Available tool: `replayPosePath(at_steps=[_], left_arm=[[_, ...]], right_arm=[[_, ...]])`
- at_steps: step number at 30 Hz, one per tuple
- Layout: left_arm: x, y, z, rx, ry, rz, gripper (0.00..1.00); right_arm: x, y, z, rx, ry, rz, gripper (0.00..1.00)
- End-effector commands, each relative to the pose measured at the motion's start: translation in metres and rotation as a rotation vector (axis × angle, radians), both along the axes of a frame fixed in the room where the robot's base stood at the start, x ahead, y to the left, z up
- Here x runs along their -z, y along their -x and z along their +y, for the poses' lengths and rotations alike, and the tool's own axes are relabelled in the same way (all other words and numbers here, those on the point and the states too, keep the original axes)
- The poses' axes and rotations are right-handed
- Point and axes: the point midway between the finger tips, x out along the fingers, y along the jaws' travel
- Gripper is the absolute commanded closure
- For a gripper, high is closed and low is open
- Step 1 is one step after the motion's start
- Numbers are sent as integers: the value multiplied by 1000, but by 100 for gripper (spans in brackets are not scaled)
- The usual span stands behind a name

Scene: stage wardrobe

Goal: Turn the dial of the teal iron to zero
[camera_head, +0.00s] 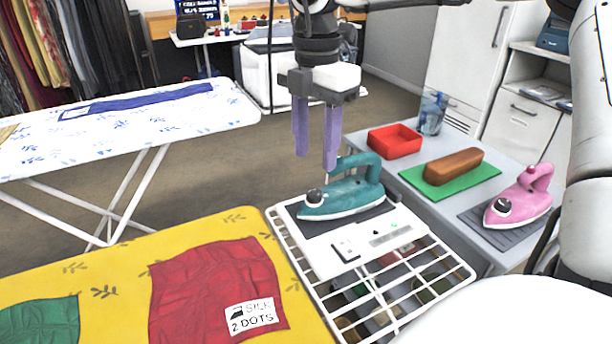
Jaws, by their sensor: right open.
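The teal iron (344,193) rests on a dark pad on a white station on the wire rack beside the yellow ironing board. Its round dark-and-white dial (315,197) shows at the left end of the iron; its setting is too small to read. My right gripper (316,158) points down with its two purple fingers apart and nothing between them. It is above the dial and the front of the iron, apart from the dial. One finger overlaps the handle's left end in the picture. My left gripper is not in view.
A pink iron (521,198) stands on a grey pad at the right. A brown block (453,166) on a green mat (420,178) and a red tray (394,139) lie on the grey counter. A red cloth (213,295) with a "2 DOTS" label lies on the yellow board (120,270).

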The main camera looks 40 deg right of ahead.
Motion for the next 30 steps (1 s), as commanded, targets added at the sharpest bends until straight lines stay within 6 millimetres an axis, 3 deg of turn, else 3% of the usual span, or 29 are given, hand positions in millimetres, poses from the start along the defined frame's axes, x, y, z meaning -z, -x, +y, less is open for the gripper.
replayPosePath(at_steps=[6,12,24,30], left_arm=[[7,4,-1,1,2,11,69],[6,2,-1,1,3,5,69],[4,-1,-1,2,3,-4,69],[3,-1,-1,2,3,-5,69]], right_arm=[[45,1,0,-1,-3,4,57],[70,0,0,-1,-3,0,57],[79,0,0,0,-3,-1,57],[79,0,0,0,-3,-1,90]])
